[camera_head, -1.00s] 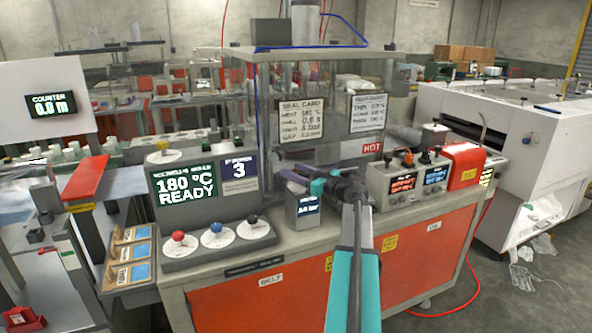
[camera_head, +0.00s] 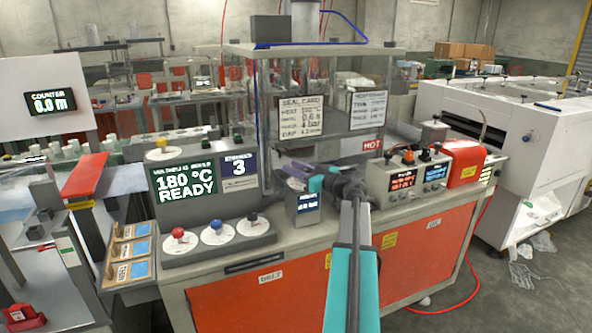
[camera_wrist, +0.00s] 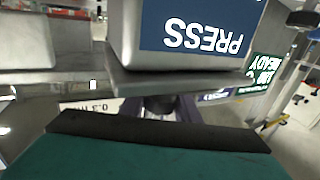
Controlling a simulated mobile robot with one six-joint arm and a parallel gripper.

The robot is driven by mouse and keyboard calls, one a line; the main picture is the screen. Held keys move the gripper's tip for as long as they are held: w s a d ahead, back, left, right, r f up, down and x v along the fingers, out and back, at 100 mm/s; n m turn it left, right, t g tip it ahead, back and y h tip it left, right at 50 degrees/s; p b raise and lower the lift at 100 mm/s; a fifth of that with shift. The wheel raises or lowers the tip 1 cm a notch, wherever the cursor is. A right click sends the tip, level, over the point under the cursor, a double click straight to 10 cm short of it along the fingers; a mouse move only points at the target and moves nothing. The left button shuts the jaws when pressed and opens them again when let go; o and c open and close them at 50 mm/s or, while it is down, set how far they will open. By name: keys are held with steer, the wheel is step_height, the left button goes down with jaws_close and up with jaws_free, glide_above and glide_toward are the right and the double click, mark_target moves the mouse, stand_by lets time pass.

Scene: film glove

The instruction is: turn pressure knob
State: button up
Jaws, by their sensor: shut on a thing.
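The pressure unit is a small grey box with a blue display (camera_head: 307,202) on the bench. In the wrist view its blue face, marked PRESS (camera_wrist: 203,27), appears upside down. The dark pressure knob (camera_wrist: 158,106) shows partly beside the box in that view, behind the black pad of a teal finger. My gripper (camera_head: 314,184) is directly over the box, shut on the knob. The arm hides part of the box's right side in the head view, and the knob's dial position cannot be read.
A grey console (camera_head: 200,245) with red, blue and black knobs stands to the left. A control box with orange and black knobs (camera_head: 405,182) and a red box (camera_head: 465,160) stand to the right. A clear enclosure with posted cards rises behind.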

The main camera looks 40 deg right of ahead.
steer(key=shift+d+f+m+h+b, duration=0.15)
steer(key=shift+m+h+b, duration=0.55)
steer(key=shift+h+b, duration=0.65)
steer(key=shift+b, duration=0.7)
steer(key=m+h+b, duration=0.1)
steer(key=d+m+h+b, duration=0.1)
steer(key=h+b, duration=0.1)
steer(key=shift+m+g+h, duration=0.25)
steer(key=shift+m+g, duration=0.05)
steer(key=shift+g, duration=0.1)
steer(key=shift+s+d+m+g+h, duration=0.1)
steer(key=shift+d+m+g+h, duration=0.1)
steer(key=shift+m+h, duration=0.3)
steer(key=shift+s+d+m+g+h, duration=0.1)
steer(key=shift+m+g+h, duration=0.15)
steer(key=shift+h, duration=0.35)
steer(key=shift+r+m+h, duration=0.2)
steer(key=shift+m+h, duration=0.05)
steer(key=shift+h, duration=0.15)
steer(key=shift+s+d+m+g+h+p, duration=0.1)
steer(key=shift+d+m+g+h+p, duration=0.15)
steer(key=shift+m+g+h+p, duration=0.25)
steer(key=shift+s+d+m+g+h+p, duration=0.25)
steer(key=shift+m+g+h+p, duration=0.5)
steer(key=shift+p, duration=1.3)
steer(key=h+p, duration=0.1)
steer(key=p, duration=0.3)
steer(key=shift+d+r+m+p, duration=0.15)
steer(key=shift+r+m+p, duration=0.1)
steer(key=shift+p, duration=0.1)
